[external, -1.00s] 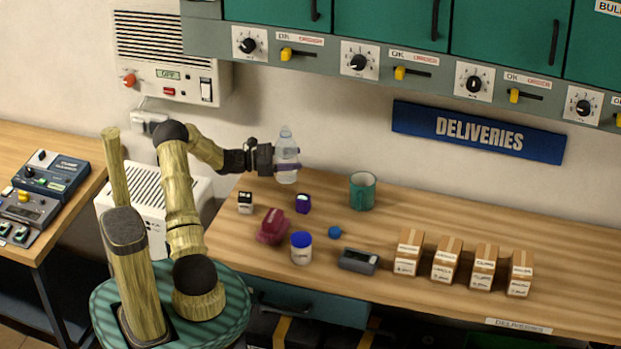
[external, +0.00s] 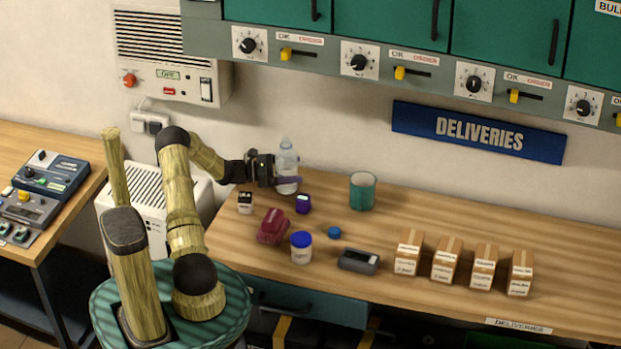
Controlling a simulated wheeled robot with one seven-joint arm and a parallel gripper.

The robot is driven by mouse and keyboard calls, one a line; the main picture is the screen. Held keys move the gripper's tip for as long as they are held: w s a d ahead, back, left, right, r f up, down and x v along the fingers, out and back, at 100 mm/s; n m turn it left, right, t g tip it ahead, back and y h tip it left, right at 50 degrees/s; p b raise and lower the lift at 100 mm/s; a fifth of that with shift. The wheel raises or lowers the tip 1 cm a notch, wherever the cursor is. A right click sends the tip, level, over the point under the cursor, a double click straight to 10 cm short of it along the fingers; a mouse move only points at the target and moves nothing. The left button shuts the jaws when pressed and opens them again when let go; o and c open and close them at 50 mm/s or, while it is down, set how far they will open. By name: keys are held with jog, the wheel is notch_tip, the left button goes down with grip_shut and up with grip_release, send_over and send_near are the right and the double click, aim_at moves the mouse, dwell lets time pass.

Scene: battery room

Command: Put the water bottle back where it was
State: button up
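The water bottle (external: 288,160) is clear with a pale cap and stands upright at the back left of the wooden bench (external: 420,215). The near finger hides part of the bottle.
Further forward are a blue-lidded jar (external: 301,247), a blue cap (external: 334,232), a grey device (external: 358,261) and several cartons (external: 446,260).

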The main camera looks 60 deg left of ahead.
jog(key=shift+r, duration=0.1)
jog(key=b+v, duration=0.1)
jog(key=v, duration=1.1)
jog(key=shift+a, duration=0.1)
dwell(0.3)
